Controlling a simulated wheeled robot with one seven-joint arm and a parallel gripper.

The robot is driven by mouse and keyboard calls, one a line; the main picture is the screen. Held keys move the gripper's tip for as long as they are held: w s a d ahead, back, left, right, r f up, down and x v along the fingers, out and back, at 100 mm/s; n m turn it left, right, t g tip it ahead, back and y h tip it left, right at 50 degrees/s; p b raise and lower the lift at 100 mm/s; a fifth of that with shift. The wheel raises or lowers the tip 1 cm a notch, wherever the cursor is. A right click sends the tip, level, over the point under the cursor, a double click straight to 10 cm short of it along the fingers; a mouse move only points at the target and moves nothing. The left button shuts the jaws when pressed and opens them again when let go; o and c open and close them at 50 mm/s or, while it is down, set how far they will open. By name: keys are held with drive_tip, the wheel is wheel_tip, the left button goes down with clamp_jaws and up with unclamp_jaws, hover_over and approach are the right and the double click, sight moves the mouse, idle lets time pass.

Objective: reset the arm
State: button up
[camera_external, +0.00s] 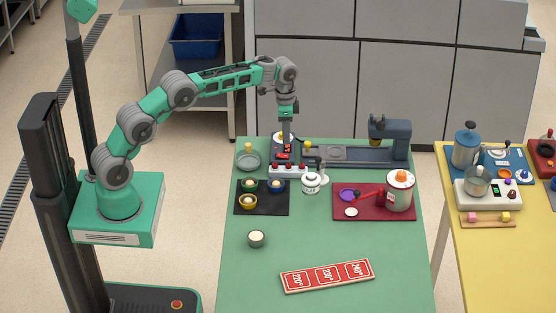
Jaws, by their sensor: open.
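My gripper (285,148) points straight down at the end of the raised green and grey arm. The arm reaches across from my base at the left, bent at the elbow.
A dark mat (243,209) with several small bowls, a white jar (311,183) and a red tray (375,215) with a canister (400,190) surround the device. A grey machine (389,140) stands behind. A red temperature card (327,276) lies in front. The table's front middle is mostly clear.

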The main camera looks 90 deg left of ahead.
drive_tip(key=shift+r, duration=0.15)
drive_tip(key=s+d+r+t, duration=0.1)
drive_tip(key=s+d+r, duration=0.1)
drive_tip(key=d+r, duration=0.5)
drive_tip(key=s+d+r, duration=0.3)
drive_tip(key=d, duration=0.7)
drive_tip(key=s+d+f+t, duration=0.1)
drive_tip(key=s+d+f, duration=0.1)
drive_tip(key=s+d, duration=0.6)
drive_tip(key=s+d+f+t, duration=0.1)
drive_tip(key=s+d+f, duration=0.1)
drive_tip(key=s+d, duration=0.6)
drive_tip(key=s, duration=0.3)
drive_tip(key=shift+f, duration=0.25)
